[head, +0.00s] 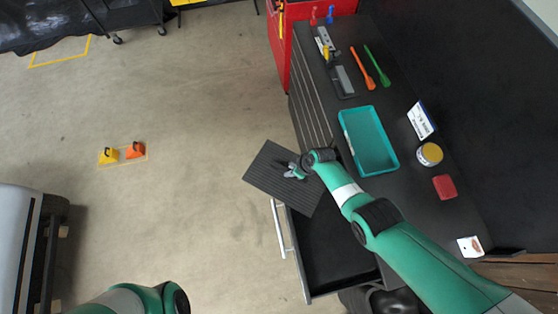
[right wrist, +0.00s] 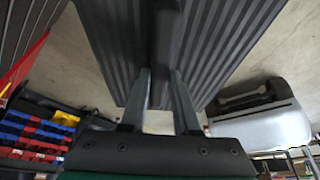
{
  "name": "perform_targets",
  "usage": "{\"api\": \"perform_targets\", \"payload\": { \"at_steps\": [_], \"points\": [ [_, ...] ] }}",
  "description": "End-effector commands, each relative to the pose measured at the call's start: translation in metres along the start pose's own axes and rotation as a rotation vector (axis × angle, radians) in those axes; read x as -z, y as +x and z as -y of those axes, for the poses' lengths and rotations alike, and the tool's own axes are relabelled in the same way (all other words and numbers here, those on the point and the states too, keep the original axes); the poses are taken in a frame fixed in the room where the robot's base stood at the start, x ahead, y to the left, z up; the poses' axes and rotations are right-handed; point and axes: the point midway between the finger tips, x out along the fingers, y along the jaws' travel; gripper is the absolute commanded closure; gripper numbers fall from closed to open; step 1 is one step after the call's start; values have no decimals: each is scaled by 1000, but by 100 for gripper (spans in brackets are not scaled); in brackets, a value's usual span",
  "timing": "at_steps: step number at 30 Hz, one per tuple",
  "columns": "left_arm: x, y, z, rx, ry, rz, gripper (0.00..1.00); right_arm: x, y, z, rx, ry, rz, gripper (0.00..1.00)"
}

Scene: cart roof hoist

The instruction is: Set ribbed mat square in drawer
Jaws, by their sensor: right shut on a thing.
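The dark ribbed mat (head: 278,188) is held up by my right gripper (head: 291,171), which is shut on it. In the head view the mat is turned at an angle to the drawer, and much of it lies over the floor side. Its lower right corner overlaps the far end of the open drawer (head: 340,262). In the right wrist view the mat (right wrist: 222,42) fills the top, with the right gripper's fingers (right wrist: 160,88) at a dark raised strip in its middle. The drawer's visible inside looks dark and empty. My left gripper is out of view.
The dark worktop holds a teal tray (head: 391,166), a yellow-lidded jar (head: 430,154), a red block (head: 445,187), and orange (head: 362,67) and green (head: 378,66) tools. The drawer handle (head: 281,228) faces open floor. Yellow and orange items (head: 122,153) lie on the floor.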

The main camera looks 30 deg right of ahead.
Motion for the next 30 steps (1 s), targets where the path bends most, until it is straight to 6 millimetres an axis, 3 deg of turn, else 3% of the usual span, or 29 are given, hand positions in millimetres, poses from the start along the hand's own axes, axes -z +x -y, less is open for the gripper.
{"api": "perform_targets", "payload": {
  "at_steps": [8, 18, 24, 30],
  "points": [
    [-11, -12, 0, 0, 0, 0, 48, -117, 28, -2, -143, 380, -23, 100],
    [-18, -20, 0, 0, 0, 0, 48, -225, 4, 15, -279, 686, -20, 100],
    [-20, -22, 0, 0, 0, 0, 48, -255, -11, 26, -323, 776, -14, 100],
    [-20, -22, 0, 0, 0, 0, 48, -261, -14, 28, -332, 794, -13, 100]
  ]
}}
